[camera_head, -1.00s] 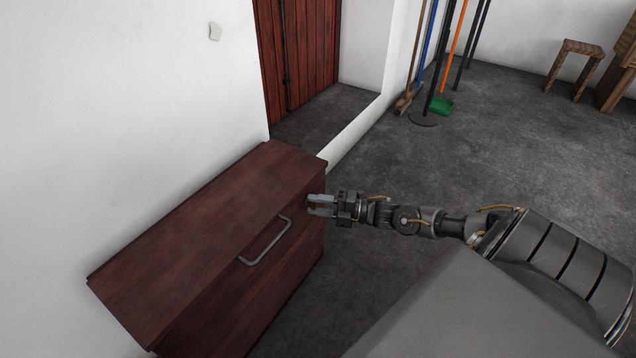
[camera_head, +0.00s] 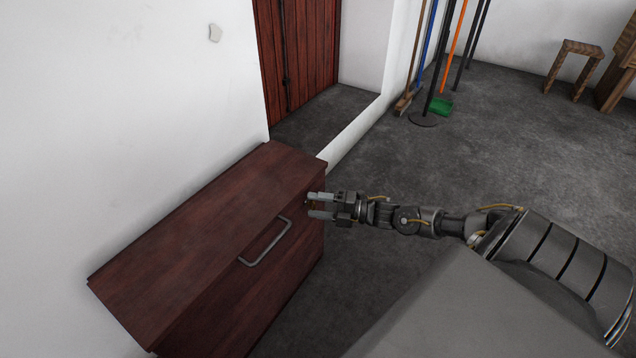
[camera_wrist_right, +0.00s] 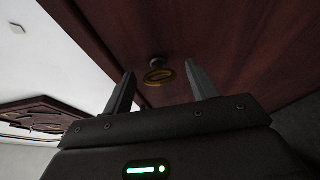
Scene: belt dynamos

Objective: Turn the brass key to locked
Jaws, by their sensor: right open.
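The brass key (camera_wrist_right: 160,77) shows in the right wrist view as a yellow ring-shaped bow. It sits at a small round metal lock (camera_wrist_right: 156,61) on the front of the dark red wooden cabinet (camera_head: 205,235). My right gripper (camera_head: 317,205) is open at the cabinet's front, near its far right end. In the right wrist view its two fingers (camera_wrist_right: 158,90) stand apart, with the key between and a little beyond their tips. I see no contact. In the head view the key cannot be made out. My left gripper is not in view.
A grey bar handle (camera_head: 266,243) sticks out of the cabinet front, left of my right gripper. A white wall (camera_head: 110,110) stands behind the cabinet. Brooms and a green dustpan (camera_head: 441,106) stand far back. The floor (camera_head: 480,150) right of the cabinet is clear.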

